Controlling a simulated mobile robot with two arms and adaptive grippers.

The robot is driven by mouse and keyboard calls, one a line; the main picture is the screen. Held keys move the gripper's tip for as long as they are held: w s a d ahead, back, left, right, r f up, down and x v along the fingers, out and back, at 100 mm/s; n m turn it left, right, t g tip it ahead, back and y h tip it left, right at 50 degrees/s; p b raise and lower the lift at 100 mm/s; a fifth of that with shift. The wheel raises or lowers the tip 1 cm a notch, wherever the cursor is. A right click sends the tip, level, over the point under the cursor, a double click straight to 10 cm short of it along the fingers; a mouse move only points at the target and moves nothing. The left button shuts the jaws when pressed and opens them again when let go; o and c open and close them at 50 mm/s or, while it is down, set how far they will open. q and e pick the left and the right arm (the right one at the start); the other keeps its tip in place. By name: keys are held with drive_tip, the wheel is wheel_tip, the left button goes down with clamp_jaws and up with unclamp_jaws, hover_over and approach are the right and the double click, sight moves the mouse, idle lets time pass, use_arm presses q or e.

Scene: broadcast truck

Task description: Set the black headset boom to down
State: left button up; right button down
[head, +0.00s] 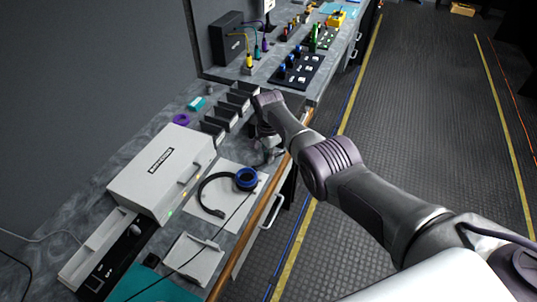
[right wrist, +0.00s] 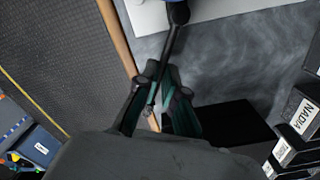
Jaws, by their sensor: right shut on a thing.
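The black headset (head: 208,194) lies on a white sheet (head: 222,224) on the grey counter, with its blue ear cup (head: 246,180) toward the counter's front edge. In the right wrist view, the thin black boom (right wrist: 174,48) runs from the blue cup (right wrist: 178,12) down between my fingers. My right gripper (right wrist: 158,92) is shut on the boom near its end. In the head view, my right gripper (head: 268,154) is just beyond the cup, partly hidden by its own wrist. My left gripper is out of view.
A white case (head: 160,170) stands left of the headset. Dark labelled holders (head: 222,116), one reading NADIA in the right wrist view (right wrist: 302,112), stand behind my gripper. The wooden counter edge (head: 262,222) runs close by, with open floor to the right.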

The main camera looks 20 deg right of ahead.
drive_tip(key=c, duration=1.3)
unclamp_jaws()
drive_tip(key=shift+a, duration=0.1)
drive_tip(key=shift+o, duration=0.2)
drive_tip(key=shift+r, duration=0.1)
wheel_tip(320, 180, up, 12)
drive_tip(key=shift+f, duration=0.2)
